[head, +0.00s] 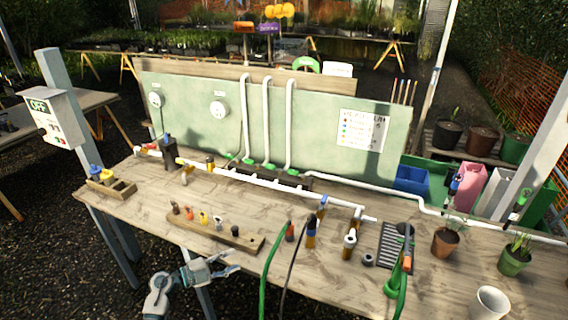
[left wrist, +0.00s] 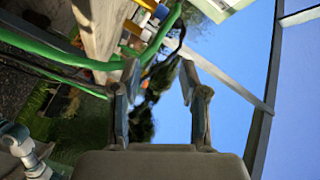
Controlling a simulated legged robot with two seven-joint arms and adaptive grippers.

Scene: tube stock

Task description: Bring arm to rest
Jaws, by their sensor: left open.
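My left gripper (head: 222,266) is in the head view at the front edge of the wooden table (head: 160,207), near the lower middle. Its fingers are spread and nothing is between them. In the left wrist view the left gripper (left wrist: 158,85) shows two parted fingers with sky and dark foliage behind them. My right gripper is in neither view.
A wooden strip with several coloured plugs (head: 215,232) lies behind the left gripper. A green hose (head: 268,270) hangs over the table edge just right of it. White pipes (head: 290,186) cross the table. A white mug (head: 489,303) and potted plants (head: 514,258) stand at right.

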